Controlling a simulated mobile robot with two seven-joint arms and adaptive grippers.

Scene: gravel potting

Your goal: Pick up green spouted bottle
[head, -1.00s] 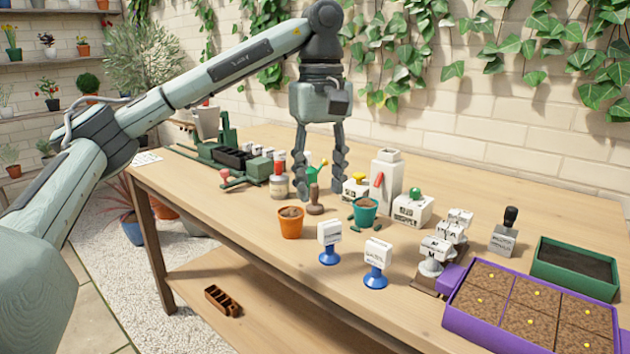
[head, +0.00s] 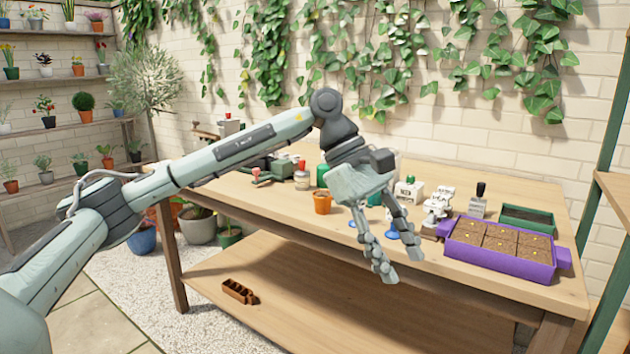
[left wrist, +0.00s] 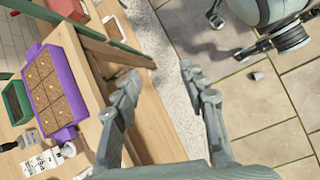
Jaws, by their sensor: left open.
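In the head view the green spouted bottle (head: 322,176) stands on the table behind an orange pot (head: 322,203). My arm and wrist pass close in front of it, and its spout cannot be made out. My left gripper (head: 402,265) is open and empty, with fingers pointing down in front of the table's front edge, to the right of and nearer than the bottle. In the left wrist view the open fingers (left wrist: 160,75) have nothing between them, and the bottle does not show there.
A purple planter (head: 500,262) and a dark green tray (head: 527,218) stand at the table's right. A red-capped bottle (head: 302,178) stands left of the green one. White blocks (head: 437,203) and blue-based stamps crowd the middle. A brown tray (head: 238,291) lies on the lower shelf.

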